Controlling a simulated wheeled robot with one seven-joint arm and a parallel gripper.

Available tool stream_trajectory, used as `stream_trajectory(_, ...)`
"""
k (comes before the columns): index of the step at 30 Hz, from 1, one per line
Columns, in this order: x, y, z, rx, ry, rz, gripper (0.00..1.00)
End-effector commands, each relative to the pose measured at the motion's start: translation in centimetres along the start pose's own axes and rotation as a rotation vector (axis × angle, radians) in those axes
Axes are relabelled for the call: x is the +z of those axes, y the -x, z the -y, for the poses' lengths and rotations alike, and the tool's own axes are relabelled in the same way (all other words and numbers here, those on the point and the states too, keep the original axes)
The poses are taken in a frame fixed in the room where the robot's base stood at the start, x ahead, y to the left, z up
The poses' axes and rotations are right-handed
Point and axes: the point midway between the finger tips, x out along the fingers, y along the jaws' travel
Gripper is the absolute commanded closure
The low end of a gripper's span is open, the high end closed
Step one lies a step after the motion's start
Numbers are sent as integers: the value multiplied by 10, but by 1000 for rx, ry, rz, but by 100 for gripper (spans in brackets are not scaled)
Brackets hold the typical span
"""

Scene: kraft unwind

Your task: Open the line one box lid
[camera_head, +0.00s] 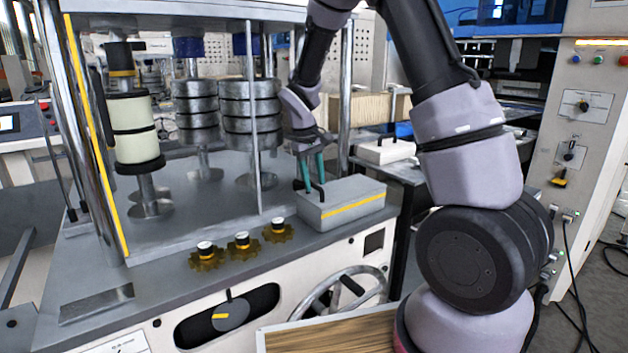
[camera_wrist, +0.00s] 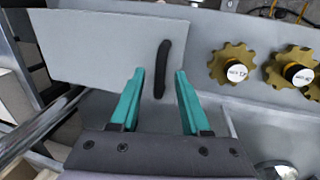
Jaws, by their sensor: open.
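A grey box (camera_head: 343,207) with a yellow stripe on its front sits on the machine's grey bench, near its right end. Its flat lid (camera_wrist: 98,42) fills the upper left of the wrist view and looks closed. A dark bar handle (camera_wrist: 162,68) stands on the lid near one edge; in the head view it is partly hidden by the fingers. My gripper (camera_head: 310,174) points down over the left end of the box. In the wrist view its two teal fingers (camera_wrist: 157,100) are apart, with the handle between and just beyond their tips. I cannot tell whether they touch it.
Several brass gears (camera_head: 242,246) with white-topped hubs stand on the bench left of the box. A metal post (camera_head: 254,120) and stacked grey rollers (camera_head: 250,112) rise behind. Another pale box with a handle (camera_head: 386,151) lies further back right. A handwheel (camera_head: 338,293) is below.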

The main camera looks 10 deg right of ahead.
Motion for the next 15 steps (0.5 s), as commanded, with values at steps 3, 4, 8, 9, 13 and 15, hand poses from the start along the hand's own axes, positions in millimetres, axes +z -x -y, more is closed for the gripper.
stream_trajectory(3, 0, -1, 0, 0, 0, 0, 53)
stream_trajectory(4, 0, -1, 0, 0, 0, 0, 53)
stream_trajectory(8, 0, -1, 0, 0, 0, 0, 57)
stream_trajectory(9, 0, -1, 0, 0, 0, 0, 72)
stream_trajectory(13, 0, -1, 0, 0, 0, -1, 100)
stream_trajectory(15, 0, -1, 0, 0, 0, -1, 100)
